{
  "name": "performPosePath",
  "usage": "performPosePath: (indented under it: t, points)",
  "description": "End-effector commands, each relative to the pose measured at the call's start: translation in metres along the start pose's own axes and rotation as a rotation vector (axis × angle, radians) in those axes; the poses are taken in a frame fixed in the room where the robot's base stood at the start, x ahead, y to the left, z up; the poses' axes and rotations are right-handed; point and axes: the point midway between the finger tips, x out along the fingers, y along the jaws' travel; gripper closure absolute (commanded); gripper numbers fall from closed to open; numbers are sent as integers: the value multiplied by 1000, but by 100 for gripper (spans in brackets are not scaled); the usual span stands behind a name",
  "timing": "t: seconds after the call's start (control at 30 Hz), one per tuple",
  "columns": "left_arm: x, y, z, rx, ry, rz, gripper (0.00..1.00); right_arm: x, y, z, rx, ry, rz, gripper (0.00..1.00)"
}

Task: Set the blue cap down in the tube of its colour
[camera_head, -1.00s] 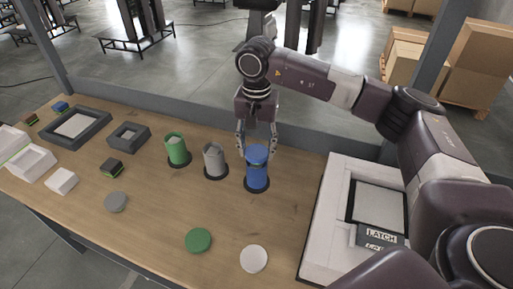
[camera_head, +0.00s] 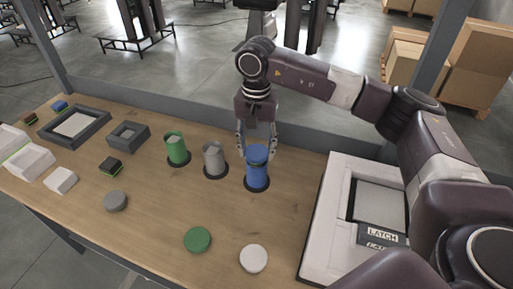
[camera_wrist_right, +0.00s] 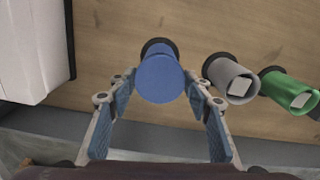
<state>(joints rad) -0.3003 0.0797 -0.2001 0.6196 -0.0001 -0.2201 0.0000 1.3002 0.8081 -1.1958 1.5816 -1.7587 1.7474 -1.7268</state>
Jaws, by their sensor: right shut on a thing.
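The blue cap (camera_head: 257,153) is a round disc at the mouth of the blue tube (camera_head: 257,177), which stands upright on a dark round base. My right gripper (camera_head: 257,150) points down over this tube and is shut on the cap, a finger on either side. In the right wrist view the cap (camera_wrist_right: 160,79) lies between the fingertips and covers most of the blue tube. I cannot tell whether the cap is fully seated. A grey tube (camera_head: 213,160) and a green tube (camera_head: 177,150) stand to the left. My left gripper is not in view.
Loose green (camera_head: 198,240), white (camera_head: 253,258) and grey (camera_head: 115,201) caps lie on the wooden table (camera_head: 150,225). A white box (camera_head: 323,220) marked LATCH stands to the right of the tubes. Dark trays (camera_head: 128,137) and white boxes are at the left.

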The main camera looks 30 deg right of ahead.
Motion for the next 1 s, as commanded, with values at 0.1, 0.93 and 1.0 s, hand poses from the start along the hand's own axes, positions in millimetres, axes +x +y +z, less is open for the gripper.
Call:
performPosePath:
  t: [0.1,0.93,1.0]
  points:
    - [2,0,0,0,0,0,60,2,0,0,0,0,0,78]
    - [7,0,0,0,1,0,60,5,0,0,0,0,0,42]
    - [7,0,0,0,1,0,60,5,0,0,0,0,0,34]
